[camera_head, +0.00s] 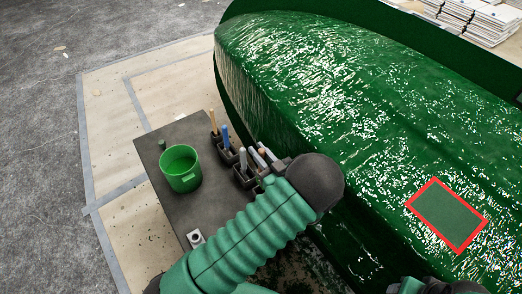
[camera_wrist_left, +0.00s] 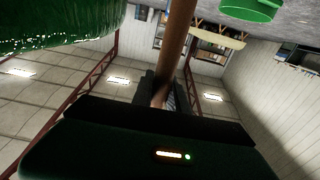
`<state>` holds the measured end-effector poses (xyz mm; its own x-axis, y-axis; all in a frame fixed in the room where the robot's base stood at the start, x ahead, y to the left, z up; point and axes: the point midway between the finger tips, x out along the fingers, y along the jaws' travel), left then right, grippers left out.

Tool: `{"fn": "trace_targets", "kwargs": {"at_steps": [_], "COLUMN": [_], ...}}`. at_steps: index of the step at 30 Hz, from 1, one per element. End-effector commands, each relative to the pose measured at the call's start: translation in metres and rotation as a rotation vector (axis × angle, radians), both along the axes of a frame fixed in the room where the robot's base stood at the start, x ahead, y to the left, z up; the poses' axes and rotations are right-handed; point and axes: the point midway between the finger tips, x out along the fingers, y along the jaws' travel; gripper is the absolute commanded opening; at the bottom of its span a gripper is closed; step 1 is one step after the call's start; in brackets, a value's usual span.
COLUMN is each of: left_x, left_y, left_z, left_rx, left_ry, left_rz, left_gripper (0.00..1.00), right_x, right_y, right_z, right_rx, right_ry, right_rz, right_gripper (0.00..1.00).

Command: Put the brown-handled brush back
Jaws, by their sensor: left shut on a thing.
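My left gripper (camera_head: 266,157) is over the row of dark brush holders (camera_head: 240,178) at the table's right edge. It is shut on the brown-handled brush, whose brown handle (camera_wrist_left: 178,45) stands between the fingers in the left wrist view. Only a small handle end (camera_head: 262,152) shows in the head view. The brush's bristles are hidden, and I cannot tell whether it is inside a holder. A wooden-handled tool (camera_head: 213,121), a blue-handled one (camera_head: 225,137) and a pale-handled one (camera_head: 243,160) stand upright in holders. Part of my right arm shows at the bottom edge; its fingers are unclear.
A green pot (camera_head: 180,168) stands on the dark table (camera_head: 160,146), with a small metal piece (camera_head: 195,237) near the front. The glossy green hull (camera_head: 320,80) rises close to the right of the holders. A red-framed patch (camera_head: 447,214) marks its side.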

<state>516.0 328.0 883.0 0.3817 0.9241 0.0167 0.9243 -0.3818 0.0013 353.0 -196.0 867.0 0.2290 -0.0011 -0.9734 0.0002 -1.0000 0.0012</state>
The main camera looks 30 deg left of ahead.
Motion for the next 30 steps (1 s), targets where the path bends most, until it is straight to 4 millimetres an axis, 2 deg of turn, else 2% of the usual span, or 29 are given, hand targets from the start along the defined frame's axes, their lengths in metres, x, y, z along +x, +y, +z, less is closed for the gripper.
{"fn": "trace_targets", "kwargs": {"at_steps": [6,18,24,30], "left_x": [0.000,0.000,0.000,0.000], "left_y": [-0.001,-0.001,-0.001,-0.002], "left_z": [-0.035,-0.091,-0.106,-0.108], "left_rx": [0.002,0.002,0.001,0.001], "left_ry": [0.002,0.001,0.001,0.001], "left_rz": [0.000,0.000,-0.001,-0.001], "left_gripper": [0.00,0.00,0.00,0.00], "right_x": [-0.001,-0.001,-0.001,0.000], "right_y": [0.000,0.000,0.000,0.000], "right_z": [-0.027,-0.067,-0.077,-0.077], "right_rx": [0.000,0.000,0.000,0.000], "right_ry": [0.001,0.001,0.001,0.001], "right_rz": [0.000,0.000,0.000,0.000], "right_gripper": [0.56,0.56,0.56,0.56]}}
